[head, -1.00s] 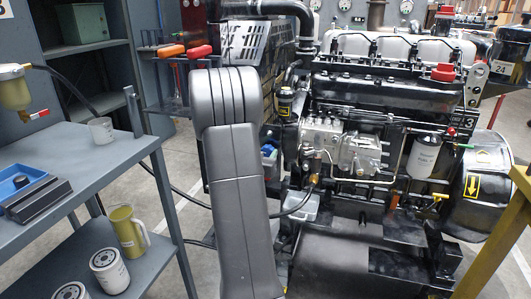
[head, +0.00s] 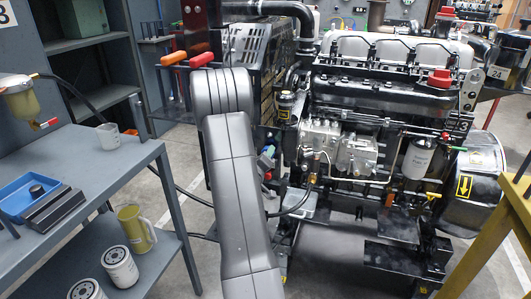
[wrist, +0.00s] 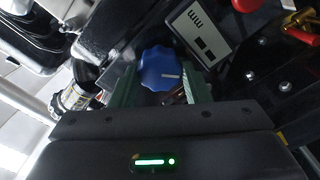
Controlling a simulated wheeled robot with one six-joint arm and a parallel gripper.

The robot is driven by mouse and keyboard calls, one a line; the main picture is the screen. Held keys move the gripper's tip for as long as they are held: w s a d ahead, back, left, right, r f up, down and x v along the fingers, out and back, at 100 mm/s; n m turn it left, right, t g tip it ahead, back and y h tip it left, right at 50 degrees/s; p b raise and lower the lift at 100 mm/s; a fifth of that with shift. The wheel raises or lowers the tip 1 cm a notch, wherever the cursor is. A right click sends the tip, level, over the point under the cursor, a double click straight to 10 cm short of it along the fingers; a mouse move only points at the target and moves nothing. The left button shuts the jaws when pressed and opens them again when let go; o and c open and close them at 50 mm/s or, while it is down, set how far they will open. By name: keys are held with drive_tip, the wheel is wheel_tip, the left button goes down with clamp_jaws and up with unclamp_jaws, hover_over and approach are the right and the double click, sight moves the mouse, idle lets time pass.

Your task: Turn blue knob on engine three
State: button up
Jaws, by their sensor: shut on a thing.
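The blue knob (wrist: 159,68) is round and lobed, with a short white line on its face. In the wrist view it sits between the two green fingers of my gripper (wrist: 164,84), which is shut on it. The engine (head: 385,80) stands right of centre in the head view, black with a pale top cover. My grey arm hides part of its left side. The knob and my gripper cannot be made out clearly in the head view.
A grey bench (head: 120,170) with a blue tray (head: 25,195) stands at the left, with a jug (head: 135,230) and white filters (head: 120,267) below. A yellow rail (head: 490,235) crosses the right edge. A grey meter-like box (wrist: 200,32) lies close beside the knob.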

drive_tip(key=shift+n, duration=0.6)
drive_tip(key=o, duration=1)
drive_tip(key=p+v, duration=0.1)
drive_tip(key=v, duration=1.2)
drive_tip(key=shift+s, duration=0.35)
drive_tip(key=shift+a, duration=0.15)
